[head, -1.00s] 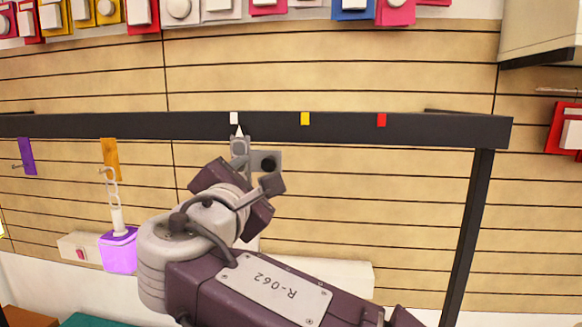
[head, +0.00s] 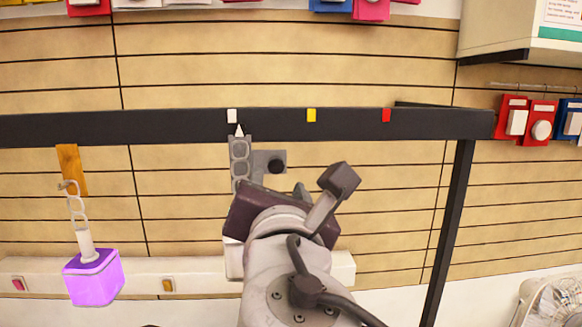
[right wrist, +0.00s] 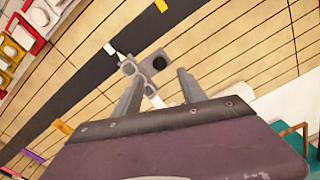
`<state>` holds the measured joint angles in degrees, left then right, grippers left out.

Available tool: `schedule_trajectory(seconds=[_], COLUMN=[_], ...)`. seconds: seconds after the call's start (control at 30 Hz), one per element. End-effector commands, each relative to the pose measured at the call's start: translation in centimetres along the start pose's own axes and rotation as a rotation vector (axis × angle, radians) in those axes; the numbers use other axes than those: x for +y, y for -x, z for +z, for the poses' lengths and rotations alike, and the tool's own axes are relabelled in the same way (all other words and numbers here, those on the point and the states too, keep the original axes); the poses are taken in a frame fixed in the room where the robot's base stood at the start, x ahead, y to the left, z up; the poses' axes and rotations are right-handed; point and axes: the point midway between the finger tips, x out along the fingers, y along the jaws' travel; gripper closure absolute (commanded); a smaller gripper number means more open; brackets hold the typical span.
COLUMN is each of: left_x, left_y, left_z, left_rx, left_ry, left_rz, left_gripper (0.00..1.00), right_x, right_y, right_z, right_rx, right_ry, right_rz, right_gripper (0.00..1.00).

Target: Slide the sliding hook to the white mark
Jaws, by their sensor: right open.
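The sliding hook (head: 240,152) is a grey plate with ring shapes, a dark round knob on its right and a white pointer on top. It hangs at the dark rail. Its pointer tip is just below the white mark (head: 232,116) and slightly right of it. In the right wrist view the hook (right wrist: 128,67) and white mark (right wrist: 109,48) are also close together. My right gripper (right wrist: 160,79) is open and empty, its fingers spread just short of the hook and knob. In the head view its body covers the hook's lower part. My left gripper is out of view.
The dark rail (head: 170,122) also bears a yellow mark (head: 311,115) and a red mark (head: 386,115). A purple block (head: 93,277) hangs by a chain from an orange hook (head: 71,170) at left. A dark post (head: 449,230) supports the rail at right.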

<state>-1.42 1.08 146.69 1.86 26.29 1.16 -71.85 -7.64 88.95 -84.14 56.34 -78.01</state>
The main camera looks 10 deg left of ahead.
Motion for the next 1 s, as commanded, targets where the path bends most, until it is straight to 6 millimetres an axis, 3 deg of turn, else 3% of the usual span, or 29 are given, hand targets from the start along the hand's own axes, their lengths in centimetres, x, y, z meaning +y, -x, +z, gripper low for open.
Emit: schedule_trajectory(seconds=[0.17,0.6,0.93,1.0], left_x=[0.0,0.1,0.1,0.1], left_y=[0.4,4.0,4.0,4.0], left_z=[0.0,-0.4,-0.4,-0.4], left_rx=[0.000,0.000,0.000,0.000], left_ry=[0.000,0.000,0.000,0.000], left_rz=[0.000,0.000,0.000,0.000], left_gripper=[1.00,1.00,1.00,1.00], right_x=[0.2,0.2,0.1,0.1], right_y=[-0.5,-8.4,-9.1,-9.1], right_z=[0.1,0.2,0.0,0.0], right_rx=[0.001,0.001,0.000,0.000], right_ry=[0.001,0.001,-0.001,-0.001], right_rz=[0.002,0.000,0.002,0.002], right_gripper=[0.51,0.51,0.51,0.68])
